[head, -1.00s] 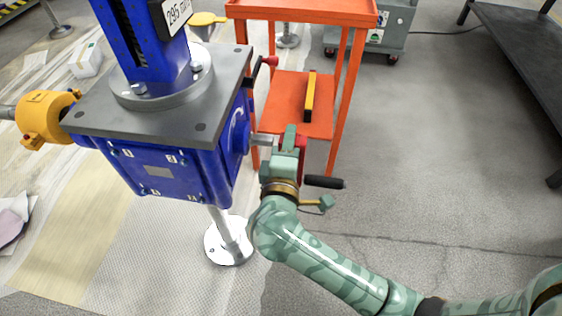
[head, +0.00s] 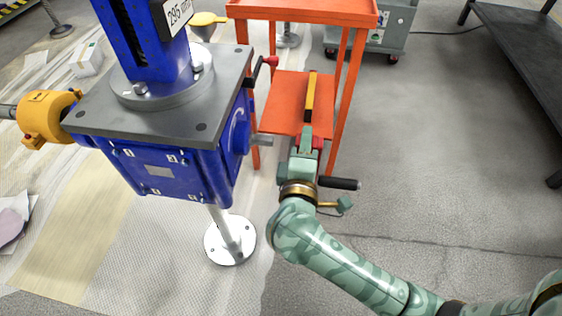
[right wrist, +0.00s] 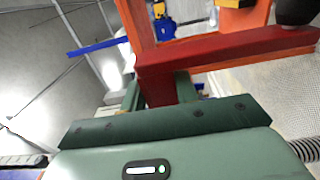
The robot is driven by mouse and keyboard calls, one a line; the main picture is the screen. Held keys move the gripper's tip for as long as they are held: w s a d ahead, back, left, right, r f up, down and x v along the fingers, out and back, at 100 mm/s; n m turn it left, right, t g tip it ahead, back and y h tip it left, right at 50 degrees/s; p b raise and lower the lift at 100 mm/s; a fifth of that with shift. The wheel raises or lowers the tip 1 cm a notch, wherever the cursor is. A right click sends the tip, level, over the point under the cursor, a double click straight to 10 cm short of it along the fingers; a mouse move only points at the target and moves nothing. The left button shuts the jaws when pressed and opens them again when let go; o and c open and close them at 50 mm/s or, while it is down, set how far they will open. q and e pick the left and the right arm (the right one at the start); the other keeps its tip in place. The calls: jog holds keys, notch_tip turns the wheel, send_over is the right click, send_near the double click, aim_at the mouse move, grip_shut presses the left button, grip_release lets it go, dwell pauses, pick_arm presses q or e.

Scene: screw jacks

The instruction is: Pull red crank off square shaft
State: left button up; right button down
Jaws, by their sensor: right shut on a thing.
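The blue screw jack gearbox (head: 160,172) hangs under a grey plate (head: 155,100) at the left of the head view. Its bare grey square shaft (head: 263,140) sticks out to the right. My right gripper (head: 303,143) is shut on the red crank (head: 318,143), right of the shaft tip with a clear gap between. The crank's black handle (head: 340,183) points right, and most of its red arm is hidden behind the gripper. The red arm (right wrist: 220,55) crosses the right wrist view, with the black handle (right wrist: 297,10) at its top right. My left gripper is not in view.
An orange cart (head: 292,103) with a yellow-and-black bar (head: 310,97) stands behind the gripper. A black crank with a red knob (head: 270,61) juts from the jack's far side. A dark table (head: 525,60) stands at far right. The floor between is clear.

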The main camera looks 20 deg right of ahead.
jog(key=shift+s+d+r, duration=0.1)
jog(key=shift+s+d, duration=0.6)
jog(key=shift+d, duration=0.35)
jog(key=shift+s+d, duration=0.7)
jog(key=shift+d, duration=0.35)
